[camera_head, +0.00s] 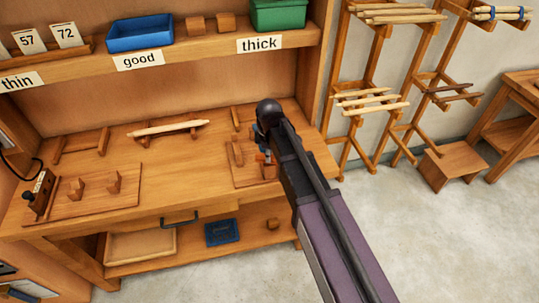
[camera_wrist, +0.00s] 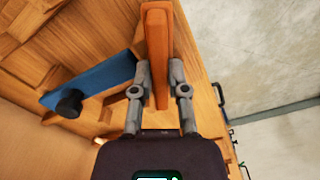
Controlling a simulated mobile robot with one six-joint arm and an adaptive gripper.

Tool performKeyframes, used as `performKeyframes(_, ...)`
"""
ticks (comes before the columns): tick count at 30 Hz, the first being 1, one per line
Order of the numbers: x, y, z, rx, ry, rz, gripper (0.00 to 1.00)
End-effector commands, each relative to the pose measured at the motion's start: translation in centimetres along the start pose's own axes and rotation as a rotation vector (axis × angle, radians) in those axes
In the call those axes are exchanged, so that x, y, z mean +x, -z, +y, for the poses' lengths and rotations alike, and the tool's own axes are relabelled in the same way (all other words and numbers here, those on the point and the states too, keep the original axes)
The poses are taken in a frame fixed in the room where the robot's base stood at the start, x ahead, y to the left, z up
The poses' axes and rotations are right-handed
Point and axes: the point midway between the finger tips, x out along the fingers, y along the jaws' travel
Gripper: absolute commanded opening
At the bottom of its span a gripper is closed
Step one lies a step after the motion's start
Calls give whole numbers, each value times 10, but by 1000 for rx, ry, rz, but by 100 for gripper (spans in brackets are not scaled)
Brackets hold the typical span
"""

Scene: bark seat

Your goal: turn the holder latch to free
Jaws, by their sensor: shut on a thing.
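My gripper (camera_wrist: 157,72) has its two grey fingers on either side of an upright orange-brown wooden bar (camera_wrist: 157,40) in the wrist view. It is shut on this bar, which looks like the holder latch. A blue bar with a black knob (camera_wrist: 70,102) lies just left of it. In the head view the wooden holder (camera_head: 238,155) stands on a board at the right end of the bench. My arm comes in from the lower right there and hides much of the holder and the fingertips.
The wooden bench (camera_head: 180,165) carries a pale stick (camera_head: 168,128) on a rest and a pegged board (camera_head: 95,190) at left. A shelf above holds a blue tray (camera_head: 140,33) and a green bin (camera_head: 278,14). Wooden racks (camera_head: 372,105) stand right, with open floor in front.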

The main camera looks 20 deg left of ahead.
Motion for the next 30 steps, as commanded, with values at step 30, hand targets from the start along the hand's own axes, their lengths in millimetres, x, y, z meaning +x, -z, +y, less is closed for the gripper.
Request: performKeyframes(30, 0, -1, 4, -449, -9, -7, 0)
